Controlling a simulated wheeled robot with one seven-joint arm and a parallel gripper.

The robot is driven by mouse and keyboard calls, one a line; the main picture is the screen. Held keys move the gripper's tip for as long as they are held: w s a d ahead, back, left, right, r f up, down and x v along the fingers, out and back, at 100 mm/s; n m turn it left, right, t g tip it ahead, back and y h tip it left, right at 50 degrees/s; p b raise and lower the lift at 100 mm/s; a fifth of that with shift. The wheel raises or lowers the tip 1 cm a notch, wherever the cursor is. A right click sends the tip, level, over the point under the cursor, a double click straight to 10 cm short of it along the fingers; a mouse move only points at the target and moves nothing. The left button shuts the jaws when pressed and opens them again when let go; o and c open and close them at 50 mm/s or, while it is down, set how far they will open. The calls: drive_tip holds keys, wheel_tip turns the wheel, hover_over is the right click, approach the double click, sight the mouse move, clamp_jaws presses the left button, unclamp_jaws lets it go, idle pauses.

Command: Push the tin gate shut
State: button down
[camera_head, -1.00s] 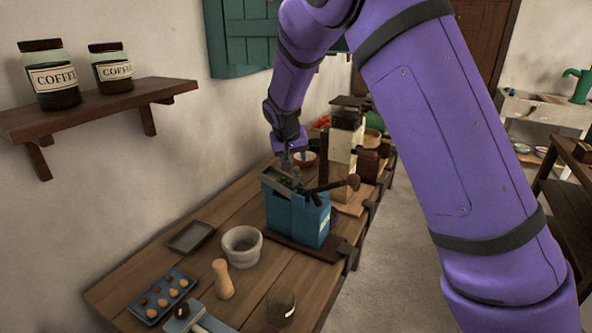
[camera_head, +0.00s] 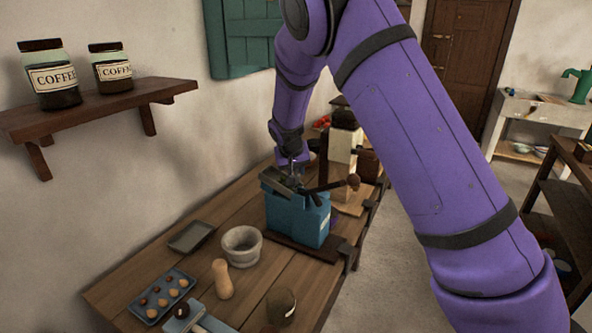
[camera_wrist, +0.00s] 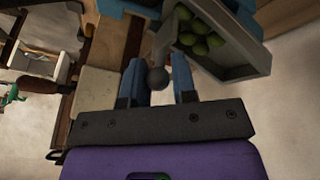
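A blue box-shaped mill (camera_head: 296,218) stands on the wooden bench, with a grey tin hopper (camera_head: 272,181) on top. In the wrist view the grey hopper (camera_wrist: 232,70) holds several green beans (camera_wrist: 200,30). A small dark grey ball knob (camera_wrist: 157,78) shows between my fingers, seemingly on a short grey stem. My gripper (camera_head: 292,171) is over the mill's top beside the hopper. In the wrist view my gripper (camera_wrist: 158,84) has its fingers apart, with gaps beside the knob. I cannot make out the gate plate itself or tell whether it is open.
A dark crank with a round brown knob (camera_head: 353,181) juts from the mill's right. A stone mortar (camera_head: 241,245), wooden pestle (camera_head: 222,279), small tray (camera_head: 191,237) and blue tray (camera_head: 164,298) lie nearer on the bench. A cream-and-dark device (camera_head: 342,146) stands behind.

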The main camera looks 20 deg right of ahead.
drive_tip(key=shift+s+d+f, duration=0.1)
drive_tip(key=shift+f, duration=1.3)
drive_tip(key=c, duration=1)
unclamp_jaws()
drive_tip(key=v, duration=1.1)
drive_tip(key=shift+f, duration=0.1)
